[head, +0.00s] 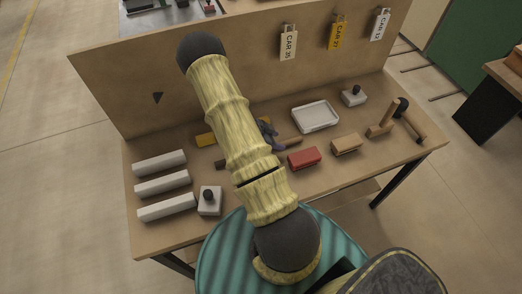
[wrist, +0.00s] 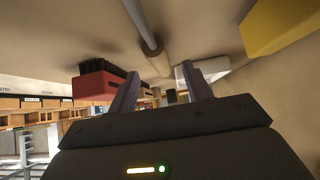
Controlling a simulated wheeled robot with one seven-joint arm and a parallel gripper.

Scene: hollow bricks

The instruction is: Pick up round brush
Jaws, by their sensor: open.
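A slim tool with a wooden handle (head: 291,143) lies on the table, partly hidden behind my arm. It looks like the round brush, but its bristles cannot be made out. In the wrist view a grey shaft and pale handle (wrist: 149,36) run down the picture toward the gap between my fingers. My gripper (head: 267,131) is open, low over the table beside this tool. In the wrist view my two purple fingers (wrist: 159,71) stand apart with nothing clamped; I cannot tell whether they straddle the handle.
A red brush block (head: 304,158) with dark bristles (wrist: 98,84) and a tan block (head: 346,144) lie to the right. A yellow block (head: 206,139) lies left. White bars (head: 161,184), a white tray (head: 316,117) and a mallet (head: 383,121) are around. A board stands behind.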

